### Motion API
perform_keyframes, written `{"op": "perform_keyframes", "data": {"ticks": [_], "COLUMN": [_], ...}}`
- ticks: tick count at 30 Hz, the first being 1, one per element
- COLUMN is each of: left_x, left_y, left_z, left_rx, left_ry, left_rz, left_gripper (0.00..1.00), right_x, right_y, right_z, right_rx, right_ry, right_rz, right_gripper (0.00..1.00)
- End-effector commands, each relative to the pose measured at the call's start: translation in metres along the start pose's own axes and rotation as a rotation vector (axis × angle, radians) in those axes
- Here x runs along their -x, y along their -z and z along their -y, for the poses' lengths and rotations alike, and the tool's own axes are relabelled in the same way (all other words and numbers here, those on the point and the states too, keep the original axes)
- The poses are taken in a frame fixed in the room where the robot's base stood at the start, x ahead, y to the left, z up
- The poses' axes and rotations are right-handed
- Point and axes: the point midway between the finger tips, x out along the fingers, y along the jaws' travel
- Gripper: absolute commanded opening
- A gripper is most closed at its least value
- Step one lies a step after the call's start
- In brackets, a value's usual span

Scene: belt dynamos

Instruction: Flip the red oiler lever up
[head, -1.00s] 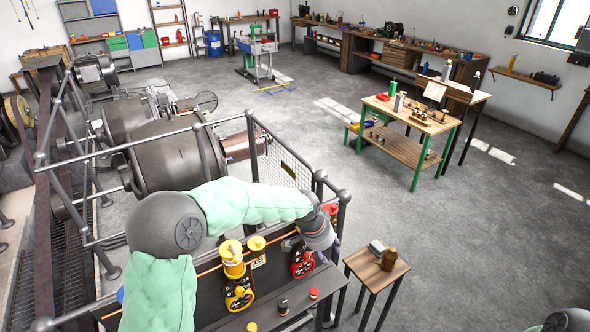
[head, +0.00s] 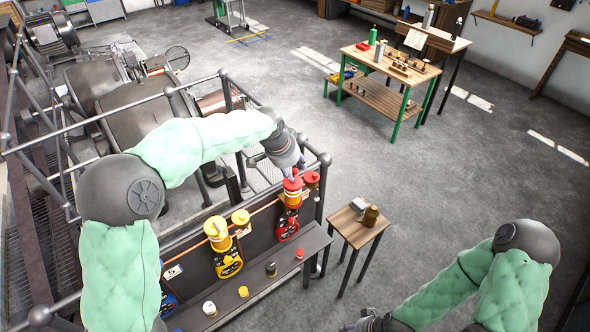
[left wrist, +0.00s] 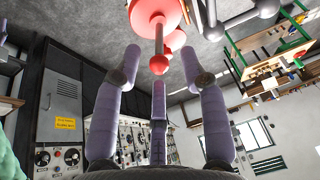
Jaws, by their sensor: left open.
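The red oiler (head: 292,190) stands on the dark panel, with a red cap and a red plate below it. In the left wrist view, its lever (left wrist: 158,45) is a short metal rod with a red ball, at the red cap (left wrist: 150,14). My left gripper (head: 297,168) is just above the oiler. In the left wrist view, its purple fingers (left wrist: 158,85) are spread, with the ball beyond the tips and nothing held. In the head view, the fingers partly cover the lever. My right gripper (head: 362,323) is at the bottom edge, partly cut off.
A yellow oiler (head: 218,232) stands left of the red one on the same panel. A ledge (head: 250,288) below holds small pots. Grey railings (head: 120,112) surround the machine. A small wooden stool (head: 352,226) stands to the right, with open floor beyond.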

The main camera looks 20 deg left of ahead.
Motion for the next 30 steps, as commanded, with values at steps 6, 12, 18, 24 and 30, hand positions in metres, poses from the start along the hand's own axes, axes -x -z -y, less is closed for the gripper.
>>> {"op": "perform_keyframes", "data": {"ticks": [6,12,18,24,30], "left_x": [-0.021,-0.026,-0.026,-0.026,-0.026], "left_y": [0.000,0.000,0.000,0.000,0.000], "left_z": [0.000,0.000,0.000,0.000,0.001], "left_rx": [0.001,0.001,0.001,0.001,0.007], "left_ry": [0.000,0.000,0.000,0.000,-0.013], "left_rz": [0.001,0.000,0.000,0.000,0.003], "left_gripper": [0.43,0.43,0.34,0.00,0.00], "right_x": [0.003,0.003,0.003,0.003,0.005], "right_y": [0.000,0.000,0.000,0.000,0.000], "right_z": [0.001,0.001,0.001,0.001,0.002], "right_rx": [0.000,0.000,0.000,0.000,0.000], "right_ry": [0.000,0.000,0.000,0.000,0.000], "right_rz": [0.000,-0.001,-0.001,0.000,0.000], "right_gripper": [0.54,0.54,0.54,0.54,0.54]}}
